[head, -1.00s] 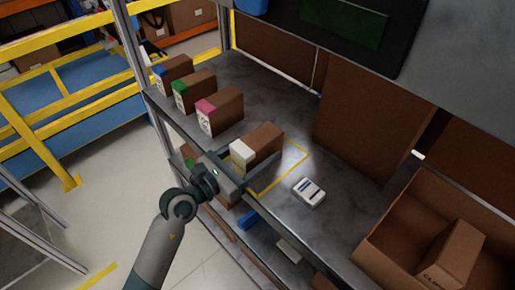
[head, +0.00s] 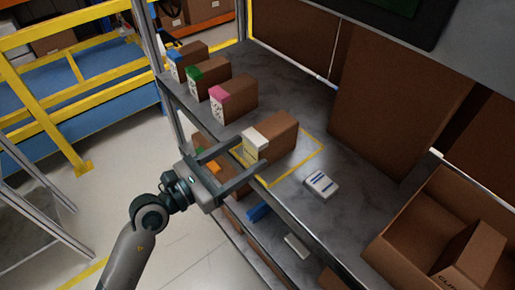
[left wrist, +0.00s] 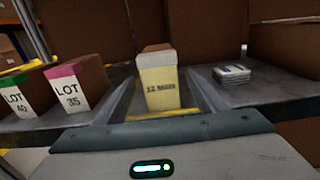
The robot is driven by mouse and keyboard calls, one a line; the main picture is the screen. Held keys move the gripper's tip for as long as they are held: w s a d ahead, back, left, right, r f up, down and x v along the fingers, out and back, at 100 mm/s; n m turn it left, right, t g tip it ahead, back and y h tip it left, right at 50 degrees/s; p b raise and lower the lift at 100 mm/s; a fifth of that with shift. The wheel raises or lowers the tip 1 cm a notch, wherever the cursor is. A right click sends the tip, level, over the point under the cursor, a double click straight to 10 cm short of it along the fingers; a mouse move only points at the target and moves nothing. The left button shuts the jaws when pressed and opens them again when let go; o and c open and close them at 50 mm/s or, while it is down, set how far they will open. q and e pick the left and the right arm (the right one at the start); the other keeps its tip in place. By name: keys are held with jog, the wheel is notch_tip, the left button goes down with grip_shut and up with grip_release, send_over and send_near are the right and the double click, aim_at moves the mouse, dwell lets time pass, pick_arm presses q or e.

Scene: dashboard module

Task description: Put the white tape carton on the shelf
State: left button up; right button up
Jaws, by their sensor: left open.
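The white tape carton (head: 277,138) is a brown box with a white-taped front. It stands upright on the grey shelf (head: 345,205), inside a yellow outlined rectangle (head: 310,155). It also shows in the left wrist view (left wrist: 160,90), its pale label facing me. My left gripper (head: 252,153) is open at the carton's front, one finger toward each side, with the palm clear of it. In the left wrist view a gap shows beside each finger. The carton's far side is hidden. My right gripper is not in view.
Cartons with pink (head: 233,98), green (head: 208,77) and blue (head: 187,60) tape stand in a row to the left. A small white-and-blue pack (head: 321,185) lies to the right. An open cardboard box (head: 410,225) stands at the right. A lower shelf sits below.

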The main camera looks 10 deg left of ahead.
pick_arm(q)
jog(key=shift+b+v, duration=0.3)
jog(key=shift+v, duration=1.3)
